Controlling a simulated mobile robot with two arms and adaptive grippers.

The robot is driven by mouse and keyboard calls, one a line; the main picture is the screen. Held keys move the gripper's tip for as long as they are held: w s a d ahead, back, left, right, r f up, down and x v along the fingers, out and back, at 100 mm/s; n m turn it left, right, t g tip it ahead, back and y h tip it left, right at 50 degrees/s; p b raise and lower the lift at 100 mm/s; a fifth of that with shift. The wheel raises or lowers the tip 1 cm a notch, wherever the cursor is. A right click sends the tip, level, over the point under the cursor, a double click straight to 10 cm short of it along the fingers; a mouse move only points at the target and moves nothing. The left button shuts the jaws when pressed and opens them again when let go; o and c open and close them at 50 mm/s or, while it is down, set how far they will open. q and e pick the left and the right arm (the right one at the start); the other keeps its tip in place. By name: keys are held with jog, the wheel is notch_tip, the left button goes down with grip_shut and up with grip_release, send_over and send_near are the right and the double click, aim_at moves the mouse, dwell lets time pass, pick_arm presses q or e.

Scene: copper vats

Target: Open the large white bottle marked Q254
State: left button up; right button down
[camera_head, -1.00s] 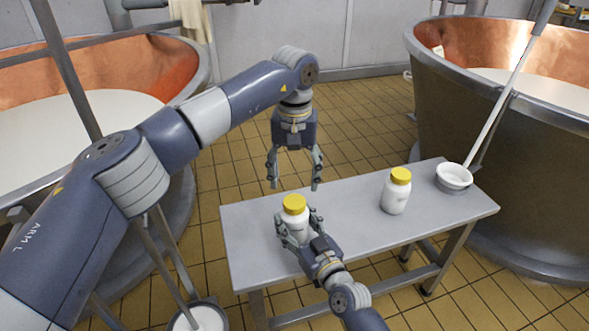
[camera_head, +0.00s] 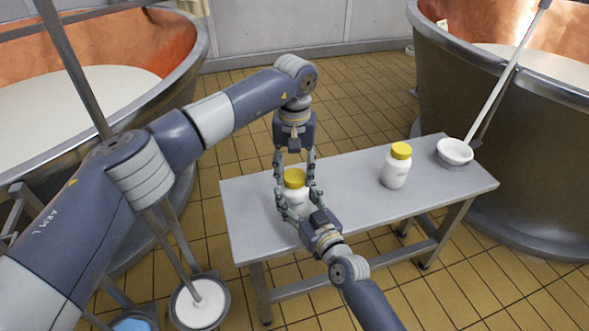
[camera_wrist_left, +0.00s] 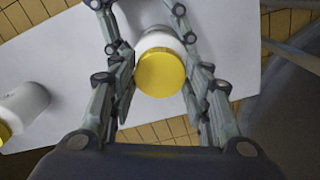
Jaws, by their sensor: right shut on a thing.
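A white bottle (camera_head: 296,198) with a yellow lid (camera_head: 295,178) stands upright on the grey bench near its left end. Its marking cannot be read. My right gripper (camera_head: 301,208) is shut on the bottle's body from the front. My left gripper (camera_head: 296,184) points down from above, open, with its fingers on either side of the lid.
The grey bench (camera_head: 350,205) is clear between the two bottles. Copper vats stand left (camera_head: 190,75) and right (camera_head: 470,160). A bucket (camera_head: 200,303) with white contents is on the floor at front left.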

pick_arm(q)
jog(key=n, duration=0.5)
jog(key=shift+n, duration=0.4)
jog(key=shift+c, duration=0.2)
jog(key=n, duration=1.2)
jog(key=shift+n, duration=0.3)
jog(key=n, duration=0.7)
jog(key=shift+r, duration=0.1)
jog(key=n, duration=0.5)
jog(key=shift+n, duration=0.3)
jog(key=n, duration=0.3)
jog(key=shift+n, duration=0.4)
jog(key=n, duration=0.3)
jog(key=shift+n, duration=0.3)
jog(key=n, duration=0.5)
